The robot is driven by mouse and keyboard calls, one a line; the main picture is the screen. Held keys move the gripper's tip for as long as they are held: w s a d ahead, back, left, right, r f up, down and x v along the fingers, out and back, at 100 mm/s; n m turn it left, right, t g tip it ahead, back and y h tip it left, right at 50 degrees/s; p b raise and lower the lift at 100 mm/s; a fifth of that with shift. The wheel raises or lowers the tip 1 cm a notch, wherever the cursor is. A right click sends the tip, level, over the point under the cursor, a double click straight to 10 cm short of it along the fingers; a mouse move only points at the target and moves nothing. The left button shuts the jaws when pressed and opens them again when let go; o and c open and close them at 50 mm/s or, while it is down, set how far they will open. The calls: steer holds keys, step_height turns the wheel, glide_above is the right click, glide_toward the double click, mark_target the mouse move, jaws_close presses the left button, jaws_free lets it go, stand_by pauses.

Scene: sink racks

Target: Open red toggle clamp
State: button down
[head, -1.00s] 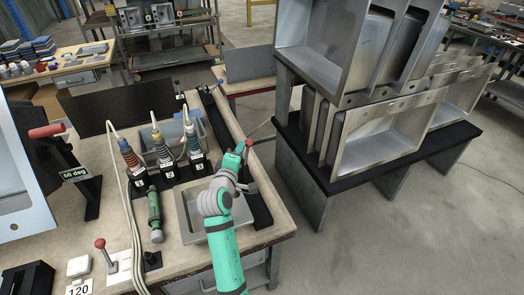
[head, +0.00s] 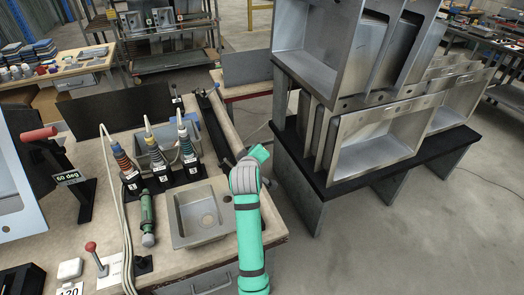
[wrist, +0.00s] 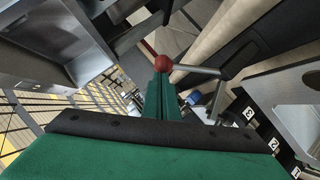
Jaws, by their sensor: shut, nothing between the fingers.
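The red toggle clamp's ball knob (wrist: 163,64) shows in the wrist view, right at the tips of my gripper (wrist: 160,88). Its grey lever (wrist: 195,70) runs right from the knob and bends down to the clamp body. My gripper is shut, with nothing between its green fingers. The knob overlaps the fingertips in the picture; I cannot tell whether they touch. In the head view my wrist hides the fingertips and this knob.
A sink basin (head: 176,227) lies on the bench left of my arm. Numbered tools (head: 160,160) stand behind it. Another red-knobbed lever (head: 91,247) stands at the front left. A black rack table (head: 340,187) holds steel sinks at right, with floor between.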

steer(key=shift+w+d+f, duration=0.15)
steer(key=shift+d+f, duration=0.05)
steer(key=shift+d, duration=0.25)
stand_by(0.3)
